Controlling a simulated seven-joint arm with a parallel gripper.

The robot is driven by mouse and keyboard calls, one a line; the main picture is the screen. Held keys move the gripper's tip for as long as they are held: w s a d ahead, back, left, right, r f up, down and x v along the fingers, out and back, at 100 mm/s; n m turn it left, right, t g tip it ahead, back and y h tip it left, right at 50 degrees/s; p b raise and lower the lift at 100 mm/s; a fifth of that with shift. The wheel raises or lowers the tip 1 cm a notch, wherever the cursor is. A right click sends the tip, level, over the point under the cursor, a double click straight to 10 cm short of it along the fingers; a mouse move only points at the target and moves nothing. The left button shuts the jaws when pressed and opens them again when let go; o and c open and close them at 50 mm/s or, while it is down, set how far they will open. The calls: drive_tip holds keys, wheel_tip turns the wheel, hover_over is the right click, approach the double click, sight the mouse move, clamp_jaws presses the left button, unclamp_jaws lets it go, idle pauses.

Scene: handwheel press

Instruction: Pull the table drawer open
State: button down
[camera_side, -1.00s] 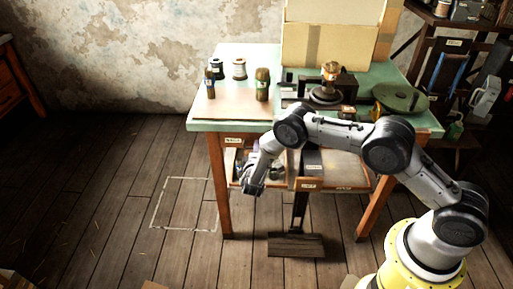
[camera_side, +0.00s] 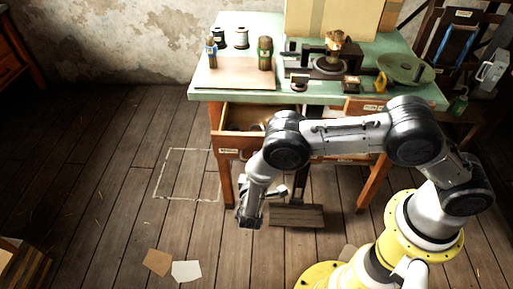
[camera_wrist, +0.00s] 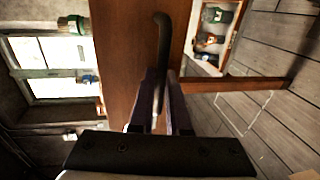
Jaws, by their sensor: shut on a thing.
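The table (camera_side: 205,93) has a green top. Its left drawer stands pulled out in the side view, with its inside visible under the table edge and a pale label on its wooden front (camera_side: 224,142). In the wrist view the brown drawer front (camera_wrist: 120,70) fills the middle. My gripper (camera_wrist: 160,82) is shut on a dark curved handle (camera_wrist: 164,35) there, whose upper end reaches past the fingers.
Jars, spools, a press (camera_side: 334,62) and a green round plate (camera_side: 405,68) stand on the table. A box with bottles (camera_wrist: 215,35) shows beside the drawer front in the wrist view.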

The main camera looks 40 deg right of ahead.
drive_tip(key=shift+f+v, duration=0.2)
drive_tip(key=shift+v, duration=0.85)
drive_tip(key=c, duration=0.9)
unclamp_jaws()
drive_tip(key=shift+a, duration=0.1)
drive_tip(key=v, duration=1.3)
drive_tip(key=shift+s+a, duration=0.25)
drive_tip(key=shift+s, duration=0.05)
